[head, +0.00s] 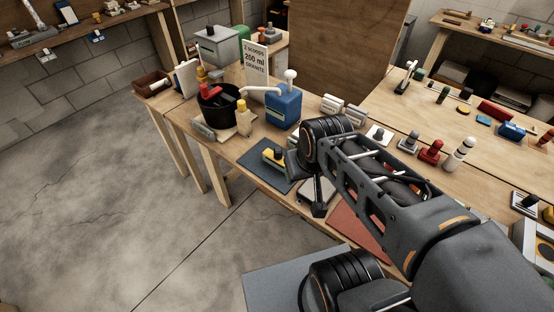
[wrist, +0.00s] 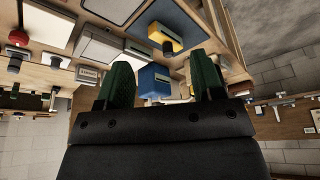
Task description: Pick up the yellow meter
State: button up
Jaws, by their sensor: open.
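The yellow meter (head: 273,155), with a dark part on top, rests on a dark blue mat (head: 258,170) near the bench's front edge. My arm's wrist is just to its right in the head view. In the wrist view, a yellow block with a dark knob, apparently the same meter (wrist: 166,36), shows on the mat beyond my fingertips. My gripper (wrist: 163,78) is open, its two green fingers wide apart with nothing held between them. The fingers do not touch the meter. In the head view my arm hides most of the gripper.
A blue jug (head: 283,106) with a white pump stands behind the meter. Left of it are a black bucket (head: 217,105) and a sign (head: 255,66). A reddish mat (head: 357,232) lies under my arm. Small items crowd the right bench (head: 480,150). Floor at left is clear.

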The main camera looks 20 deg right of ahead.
aim_at(275, 158)
jog(key=u, duration=0.05)
jog(key=k, duration=0.5)
jog(key=u, duration=1.6)
jog(key=i, duration=1.9)
jog(key=z, duration=3.05)
